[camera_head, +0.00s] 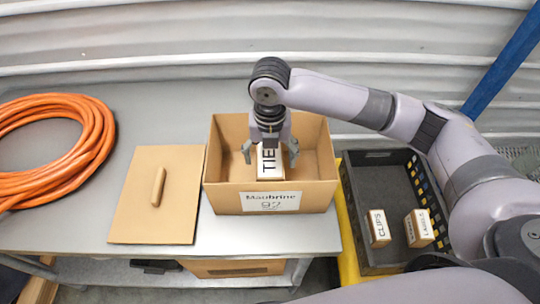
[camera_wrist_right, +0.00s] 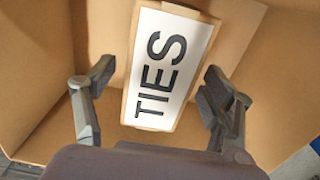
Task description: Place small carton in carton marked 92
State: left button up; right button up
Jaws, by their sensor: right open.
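The carton marked 92 (camera_head: 225,196) stands open on the grey table, its label reading "Maubrine 92". The small carton (camera_head: 268,176), labelled TIES, is inside it. It also shows in the right wrist view (camera_wrist_right: 165,68) with its label facing the camera. My right gripper (camera_head: 270,152) reaches down into the carton from above. Its fingers are open, one on each side of the small carton, with gaps visible in the right wrist view (camera_wrist_right: 155,108). The small carton's underside is hidden. My left gripper is not in view.
A flat cardboard lid (camera_head: 136,205) with a handle lies left of the carton. A coiled orange hose (camera_head: 88,148) lies at the far left. A dark crate (camera_head: 376,258) at right holds small cartons labelled CLIPS (camera_head: 379,229) and LABELS (camera_head: 419,229).

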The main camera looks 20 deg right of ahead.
notch_tip(320, 180, up, 12)
jog(key=b, duration=0.2)
